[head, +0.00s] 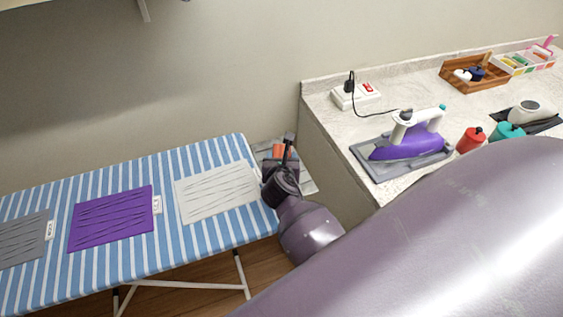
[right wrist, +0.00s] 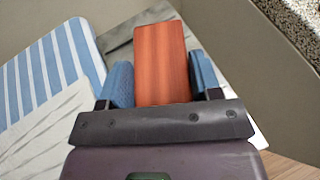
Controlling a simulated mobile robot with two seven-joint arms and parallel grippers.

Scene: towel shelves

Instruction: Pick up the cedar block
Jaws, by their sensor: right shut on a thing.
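The cedar block (right wrist: 162,65) is a reddish-orange wooden block. In the right wrist view it stands between the two blue-padded fingers of my right gripper (right wrist: 162,80), which is shut on it. In the head view, the block (head: 278,151) shows as a small orange patch at my right gripper (head: 280,158), just past the right end of the ironing board. The gripper and wrist hide most of it there. I cannot tell whether the block still touches the grey surface below it. My left gripper is not in view.
A striped ironing board (head: 130,172) carries grey, purple (head: 112,218) and white cloths. A grey metal rest (head: 307,184) lies under the gripper. The counter (head: 320,97) close on the right holds a purple iron (head: 405,142), a socket box, a wooden tray and bottles.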

